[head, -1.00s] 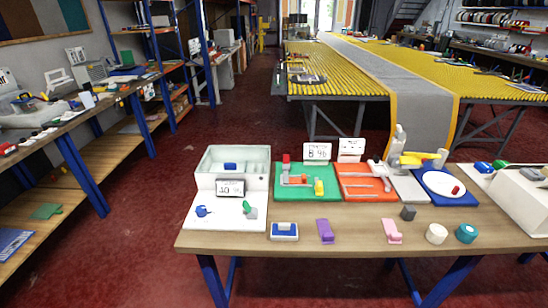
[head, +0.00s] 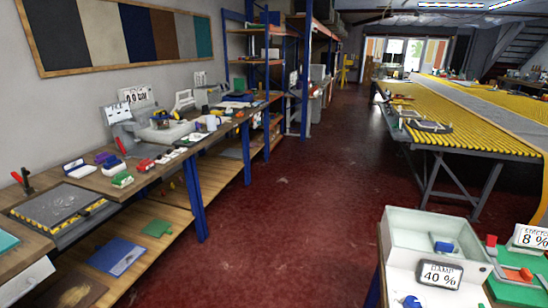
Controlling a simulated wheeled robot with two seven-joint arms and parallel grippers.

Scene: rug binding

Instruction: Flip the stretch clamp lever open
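Neither of my grippers is in view. I cannot tell for sure which thing is the stretch clamp. A red-handled lever device (head: 24,180) stands at the far left on the wooden bench, its handle pointing up. Another upright red handle (head: 120,146) shows farther along that bench. Metal fittings (head: 426,125) sit on the near end of the yellow ribbed table, too small to make out a lever.
The wooden bench (head: 150,178) runs along the left wall, with a dark framed mat (head: 62,205) at its near end. A white bin (head: 435,235) stands on the table at lower right. The red floor (head: 290,210) between them is clear.

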